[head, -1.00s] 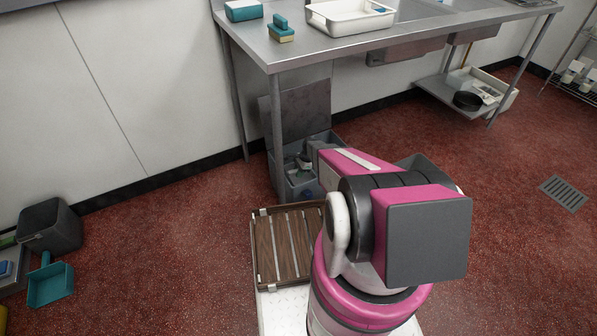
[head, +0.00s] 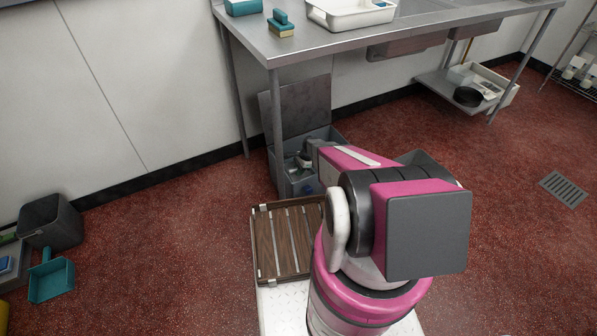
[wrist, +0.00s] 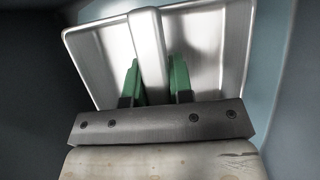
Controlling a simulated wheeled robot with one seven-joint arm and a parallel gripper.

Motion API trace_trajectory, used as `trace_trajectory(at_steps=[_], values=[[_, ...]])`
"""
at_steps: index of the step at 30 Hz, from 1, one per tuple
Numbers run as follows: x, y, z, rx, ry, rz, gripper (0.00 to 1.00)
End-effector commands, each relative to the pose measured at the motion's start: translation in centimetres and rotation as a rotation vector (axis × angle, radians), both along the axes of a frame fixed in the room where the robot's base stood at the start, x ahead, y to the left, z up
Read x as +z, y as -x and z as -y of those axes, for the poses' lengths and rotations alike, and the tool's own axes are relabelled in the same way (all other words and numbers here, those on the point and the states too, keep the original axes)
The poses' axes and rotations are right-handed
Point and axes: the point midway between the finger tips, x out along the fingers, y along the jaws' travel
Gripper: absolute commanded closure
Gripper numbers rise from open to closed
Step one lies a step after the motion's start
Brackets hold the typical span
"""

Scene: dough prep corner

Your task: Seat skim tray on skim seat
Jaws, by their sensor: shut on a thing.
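The skim tray (wrist: 205,50) is a pale metal tray with a raised bar handle (wrist: 148,50) across its middle, filling the top of the wrist view. My gripper (wrist: 156,82) has its two green fingers on either side of this bar and is shut on it. In the head view my gripper (head: 303,160) reaches into an open grey bin-like box (head: 307,186) under the steel table. Blue-grey walls surround the tray in the wrist view. I cannot make out the skim seat; the tray and my arm cover the inside of the box.
A raised metal lid (head: 297,108) stands behind the box. The steel table (head: 350,48) and its leg (head: 277,130) are close above and beside my arm. A slatted wooden rack (head: 285,243) lies in front.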

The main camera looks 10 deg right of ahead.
Motion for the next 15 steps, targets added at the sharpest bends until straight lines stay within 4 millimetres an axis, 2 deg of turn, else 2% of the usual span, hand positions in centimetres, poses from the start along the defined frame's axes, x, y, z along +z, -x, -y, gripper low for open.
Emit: trace_trajectory(at_steps=[15], values=[[-1.0,-0.04,0.0,0.0,0.0,0.0,1.0]])
